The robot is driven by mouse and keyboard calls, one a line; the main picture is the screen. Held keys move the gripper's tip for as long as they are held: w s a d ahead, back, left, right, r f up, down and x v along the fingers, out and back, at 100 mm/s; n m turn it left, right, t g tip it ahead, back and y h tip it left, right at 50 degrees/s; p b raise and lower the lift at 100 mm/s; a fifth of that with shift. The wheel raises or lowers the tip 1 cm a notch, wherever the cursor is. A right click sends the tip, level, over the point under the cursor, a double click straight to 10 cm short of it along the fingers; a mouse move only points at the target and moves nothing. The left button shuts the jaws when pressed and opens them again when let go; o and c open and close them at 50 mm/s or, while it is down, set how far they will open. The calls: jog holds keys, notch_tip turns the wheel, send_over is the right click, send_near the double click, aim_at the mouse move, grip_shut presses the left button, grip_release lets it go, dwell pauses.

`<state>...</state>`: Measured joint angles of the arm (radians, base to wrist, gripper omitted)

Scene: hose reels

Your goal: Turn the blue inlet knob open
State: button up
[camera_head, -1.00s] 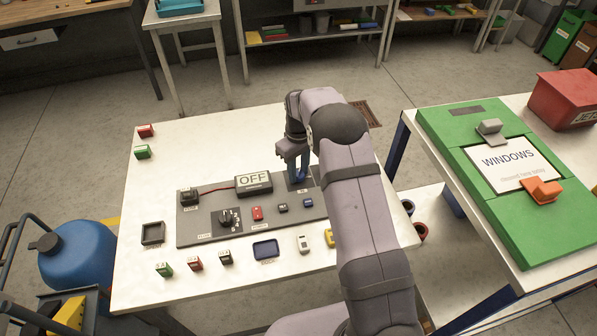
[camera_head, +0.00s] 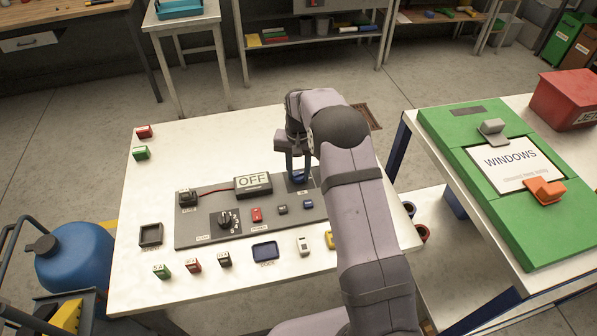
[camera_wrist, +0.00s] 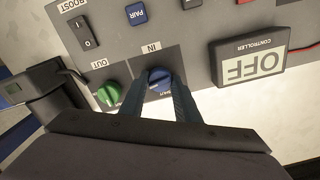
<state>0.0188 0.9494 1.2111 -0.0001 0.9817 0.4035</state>
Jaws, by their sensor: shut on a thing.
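The blue inlet knob (camera_wrist: 159,80) sits on a dark plate under the label IN in the wrist view. In the head view the blue knob (camera_head: 299,176) shows at the panel's upper right, just below my gripper. My gripper (camera_wrist: 163,77) points down at the panel, with its two fingers on either side of the knob, and it is shut on the knob. The fingers hide parts of the knob's sides, so I cannot tell its exact angle. The grey control panel (camera_head: 190,232) lies on the white table (camera_head: 200,150).
A green knob (camera_wrist: 109,94) labelled OUT sits close beside the blue one. The OFF controller box (camera_wrist: 262,62) stands on its other side. A blue PAIR button (camera_wrist: 136,13) and a BOOST rocker switch (camera_wrist: 82,33) are nearby. A black rotary dial (camera_head: 228,219) is at the panel's lower left.

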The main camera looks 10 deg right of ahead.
aim_at(299, 174)
jog(key=shift+m, duration=0.9)
jog(key=o, duration=1)
jog(key=shift+o, duration=0.2)
jog(key=shift+r, duration=0.15)
jog(key=shift+r+b, duration=1.05)
jog(key=shift+r, duration=2.55)
